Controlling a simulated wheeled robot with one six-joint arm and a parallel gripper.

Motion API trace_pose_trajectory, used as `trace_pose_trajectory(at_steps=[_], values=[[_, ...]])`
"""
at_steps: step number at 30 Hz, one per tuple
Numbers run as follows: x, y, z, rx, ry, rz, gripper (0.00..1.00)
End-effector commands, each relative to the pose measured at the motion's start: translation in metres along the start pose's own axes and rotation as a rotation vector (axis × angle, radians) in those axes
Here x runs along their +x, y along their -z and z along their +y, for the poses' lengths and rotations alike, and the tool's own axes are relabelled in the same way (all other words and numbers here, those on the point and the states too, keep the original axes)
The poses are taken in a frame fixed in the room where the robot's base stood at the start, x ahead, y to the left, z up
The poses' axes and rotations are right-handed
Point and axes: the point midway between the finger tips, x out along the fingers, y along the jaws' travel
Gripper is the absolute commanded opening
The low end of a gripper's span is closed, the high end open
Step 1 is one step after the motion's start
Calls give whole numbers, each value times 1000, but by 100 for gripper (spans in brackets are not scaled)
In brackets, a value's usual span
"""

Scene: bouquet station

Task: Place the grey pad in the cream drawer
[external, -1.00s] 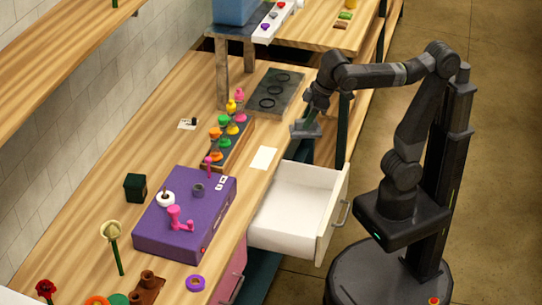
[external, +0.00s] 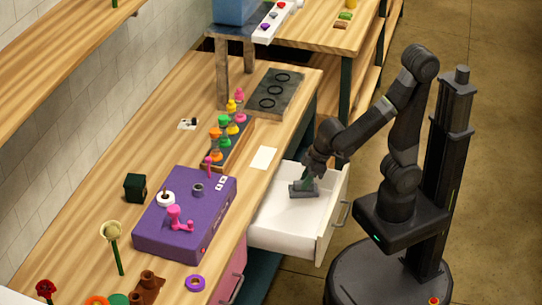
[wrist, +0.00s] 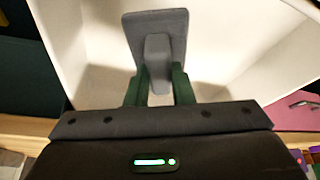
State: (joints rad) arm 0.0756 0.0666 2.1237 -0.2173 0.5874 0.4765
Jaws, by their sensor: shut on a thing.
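The cream drawer (external: 281,233) is pulled out from the front of the wooden bench, and its inside shows white and otherwise empty. My gripper (external: 307,176) is over the drawer, pointing down, and is shut on the grey pad (external: 300,190). In the wrist view the grey pad (wrist: 157,30) is a flat plate with a raised grip, held between the two green fingers of my gripper (wrist: 158,85). The drawer's inner wall (wrist: 62,25) surrounds it there. I cannot tell whether the pad touches the drawer floor.
A purple box (external: 185,215) with pink and white fittings stands on the bench left of the drawer. A white card (external: 264,158) lies near the bench edge. A rack of coloured bottles (external: 228,140) and a dark board with rings (external: 272,92) are farther back.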

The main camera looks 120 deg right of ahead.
Motion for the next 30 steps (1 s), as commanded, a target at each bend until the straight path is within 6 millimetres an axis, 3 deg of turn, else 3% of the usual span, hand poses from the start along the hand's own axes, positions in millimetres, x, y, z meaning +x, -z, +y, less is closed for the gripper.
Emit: trace_pose_trajectory(at_steps=[1,12,26,27,30], values=[[10,-5,0,-1,-1,-4,0],[50,-21,0,0,-1,-3,0],[57,-24,0,0,0,1,0],[56,-23,0,0,0,1,27],[56,-23,0,0,0,0,43]])
